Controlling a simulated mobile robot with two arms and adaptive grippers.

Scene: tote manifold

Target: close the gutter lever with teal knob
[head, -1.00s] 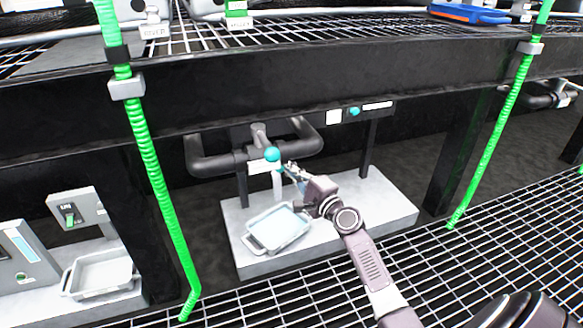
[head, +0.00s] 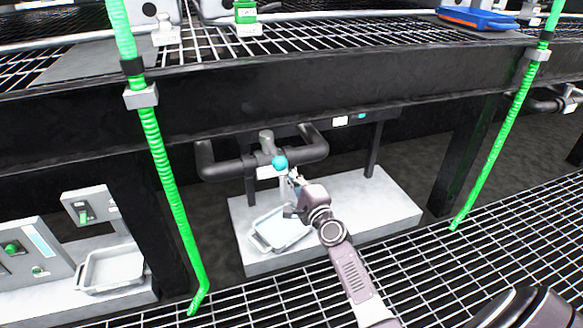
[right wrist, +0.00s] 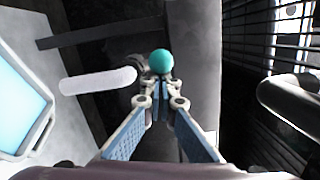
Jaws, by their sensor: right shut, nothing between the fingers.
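The teal knob (head: 280,163) is a small ball in front of the dark pipe manifold (head: 228,170) under the black beam. In the right wrist view the knob (right wrist: 160,62) sits just beyond my fingertips; I cannot tell whether they touch it. Its lever is mostly hidden behind the fingers. A white rod-like spout (right wrist: 97,81) points left there, and shows below the knob in the head view (head: 284,188). My right gripper (head: 294,178) is shut and empty, just right of and below the knob; its fingertips (right wrist: 160,88) meet in the wrist view. My left gripper is out of view.
A pale tray (head: 262,244) lies on the white slab (head: 385,212) below the manifold. Green hoses hang at left (head: 165,175) and right (head: 495,145). The black beam (head: 330,90) runs above my gripper. A wire grating (head: 480,260) lies in front.

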